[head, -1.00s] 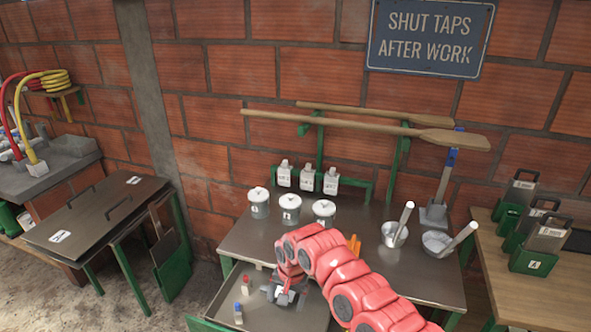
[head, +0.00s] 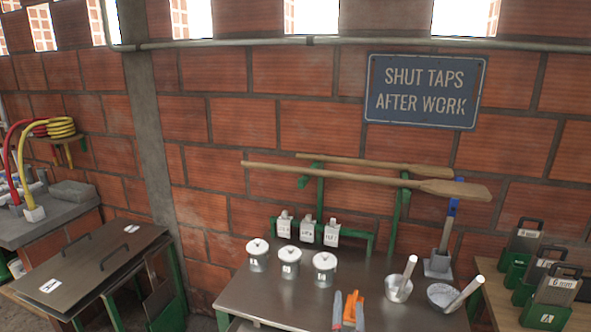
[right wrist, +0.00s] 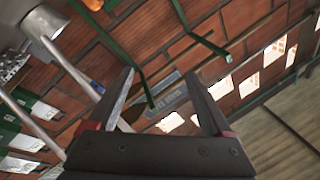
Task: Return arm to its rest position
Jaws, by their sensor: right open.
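My right gripper (right wrist: 160,73) shows in the right wrist view. Its two dark fingers stand wide apart with nothing between them. Beyond the fingers are the brick wall, bright window openings and the blue-grey sign, all seen tilted. My right arm, which is red, is out of the head view. My left gripper is in neither current view.
The metal table (head: 262,296) carries lidded pots (head: 290,262), metal cups (head: 397,288) and orange-and-grey items (head: 352,310) at the lower edge. Wooden paddles (head: 350,178) lie on green wall brackets. A side table (head: 530,325) stands right; a dark lidded bench (head: 95,265) stands left.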

